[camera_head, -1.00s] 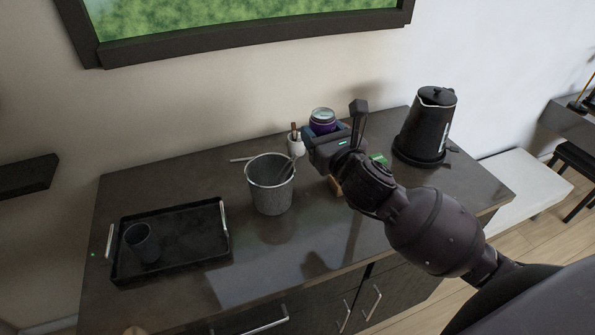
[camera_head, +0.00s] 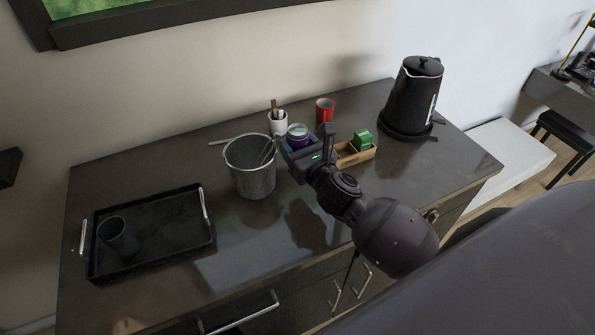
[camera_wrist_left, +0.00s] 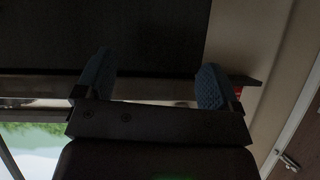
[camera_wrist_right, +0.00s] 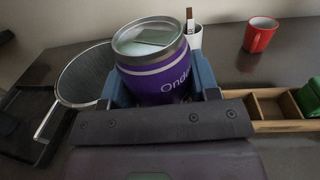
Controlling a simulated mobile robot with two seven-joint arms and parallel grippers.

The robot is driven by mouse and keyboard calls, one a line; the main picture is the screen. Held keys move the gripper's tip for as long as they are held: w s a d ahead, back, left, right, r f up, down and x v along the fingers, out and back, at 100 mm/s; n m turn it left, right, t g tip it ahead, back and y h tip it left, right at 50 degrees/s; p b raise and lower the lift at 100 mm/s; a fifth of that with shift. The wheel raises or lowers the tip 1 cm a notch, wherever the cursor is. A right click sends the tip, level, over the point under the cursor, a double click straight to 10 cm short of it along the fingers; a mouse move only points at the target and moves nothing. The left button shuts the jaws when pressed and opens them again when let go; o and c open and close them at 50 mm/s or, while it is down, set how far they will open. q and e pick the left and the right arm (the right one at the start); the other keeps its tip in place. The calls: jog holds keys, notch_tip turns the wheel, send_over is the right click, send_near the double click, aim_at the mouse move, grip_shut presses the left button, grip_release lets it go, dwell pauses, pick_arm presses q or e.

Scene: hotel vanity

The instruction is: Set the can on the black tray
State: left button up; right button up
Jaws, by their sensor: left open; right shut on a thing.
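The can is purple with a pale lid (camera_head: 297,131). My right gripper (camera_head: 300,145) is shut on it and holds it upright above the counter, just right of the ice bucket. In the right wrist view the can (camera_wrist_right: 158,78) sits between the two blue fingers. The black tray (camera_head: 170,206) lies at the left end of the counter, with silver handles and a dark cup (camera_head: 120,240) in it. My left gripper (camera_wrist_left: 155,85) shows only in its own wrist view, open and empty, away from the tray.
The mesh ice bucket (camera_head: 252,180) with tongs stands between the can and the tray. A white cup with sticks (camera_head: 278,124), a red mug (camera_head: 325,110), a wooden box (camera_head: 357,153) with green packets and a black kettle (camera_head: 412,98) stand behind or to the right. The counter front is clear.

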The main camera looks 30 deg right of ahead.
notch_tip(320, 180, down, 4)
jog(key=shift+r+b, duration=0.1)
jog(key=shift+b, duration=0.35)
notch_tip(320, 180, down, 4)
jog(key=shift+b, duration=0.7)
pick_arm(q)
jog(key=shift+w+d+f, duration=0.1)
jog(key=shift+w+f, duration=0.4)
jog(key=shift+f, duration=0.35)
jog(key=shift+r, duration=0.1)
pick_arm(e)
jog(key=shift+f, duration=0.2)
jog(key=o, duration=0.8)
jog(key=shift+c, duration=0.2)
pick_arm(q)
jog(key=shift+s+f, duration=0.1)
jog(key=shift+f, duration=0.1)
